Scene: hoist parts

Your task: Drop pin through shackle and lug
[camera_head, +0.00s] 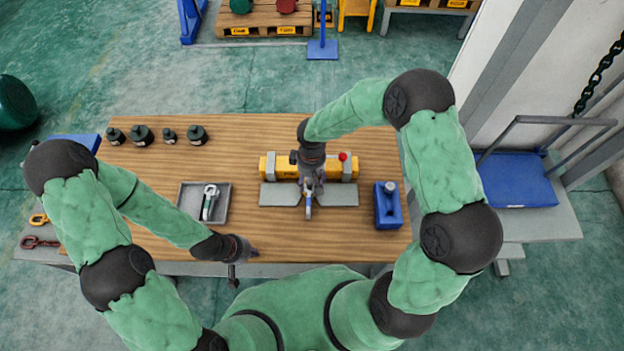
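My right gripper (311,188) points down over the middle of a yellow fixture (283,166) with grey plates (338,194) in front. A small pale metal piece with some blue (308,201) shows right at its fingertips. The gripper hides much of it, so I cannot tell whether it is the shackle or the lug, or whether it is gripped. A silver, shackle-like part (209,203) lies in the grey tray (187,205). A blue block (387,211) with a grey, pin-like top (390,187) stands at right. My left gripper (238,262) is at the table's front edge, away from these parts; its fingers are unclear.
Several dark green weights (140,135) stand at the table's back left. A red knob (342,157) sits on the fixture. The wooden table (240,150) is clear between weights and fixture. A blue cart (515,180) stands right of the table.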

